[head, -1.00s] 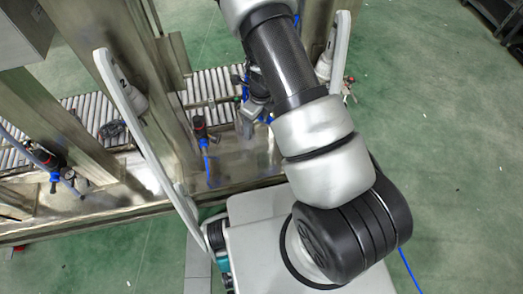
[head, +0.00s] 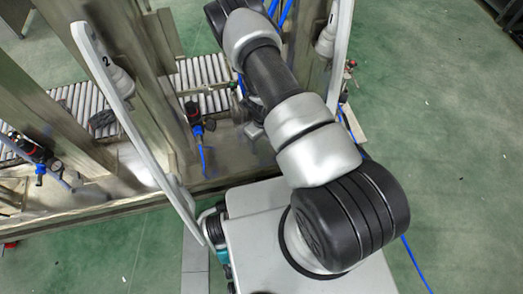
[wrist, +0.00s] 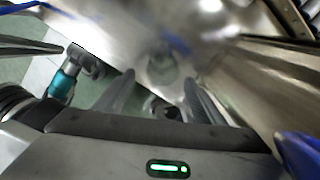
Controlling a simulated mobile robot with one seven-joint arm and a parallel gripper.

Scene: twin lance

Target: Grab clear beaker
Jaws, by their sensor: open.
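A faint, see-through round shape that looks like the clear beaker (wrist: 162,66) shows in the wrist view, on the shiny metal surface beyond my fingertips. Its outline is blurred. My gripper (wrist: 160,84) is open, with one finger on each side of the picture's middle and the beaker shape beyond the gap between them. I see no contact between finger and beaker. In the head view my arm reaches over the metal bench, and the beaker cannot be made out there.
The metal bench (head: 226,160) has upright metal posts (head: 80,115) at left and a roller conveyor (head: 203,70) behind. A regulator with a blue hose (head: 196,118) stands near my arm; another regulator (head: 38,155) is at far left. Green floor (head: 440,150) is open at right.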

